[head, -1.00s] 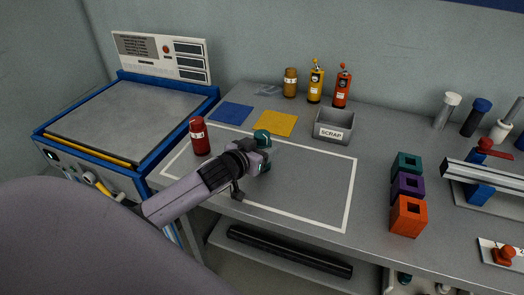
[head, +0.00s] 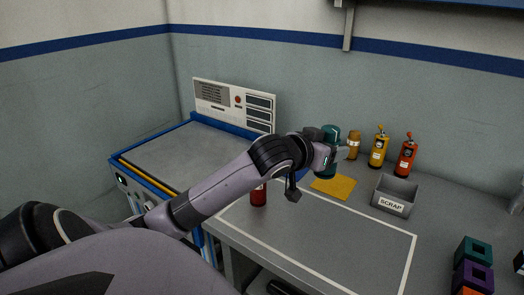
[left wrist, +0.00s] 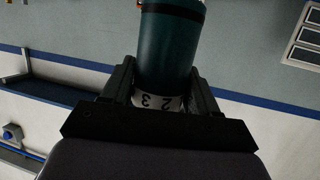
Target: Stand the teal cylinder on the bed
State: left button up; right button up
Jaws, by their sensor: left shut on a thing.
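The teal cylinder (head: 330,170) is held by my left gripper (head: 328,158), upright and seemingly above the workbench, near the yellow square. In the left wrist view the teal cylinder (left wrist: 168,48) sits between the two fingers of the left gripper (left wrist: 163,85), with a white numbered band at the finger roots. The bed (head: 165,158) is the flat grey top in a blue frame at the left, bare where it shows. My left arm crosses in front of its right side and hides part of it. My right gripper is not in view.
A red cylinder (head: 258,196) stands on the bench, partly behind my arm. A yellow square (head: 335,186), a grey scrap bin (head: 395,194) and several bottles line the back. A control panel (head: 235,105) rises behind the bed.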

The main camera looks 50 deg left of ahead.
aim_at(212, 158)
jog(key=j, duration=1.25)
jog(key=k+j, duration=0.1)
jog(key=j, duration=1.2)
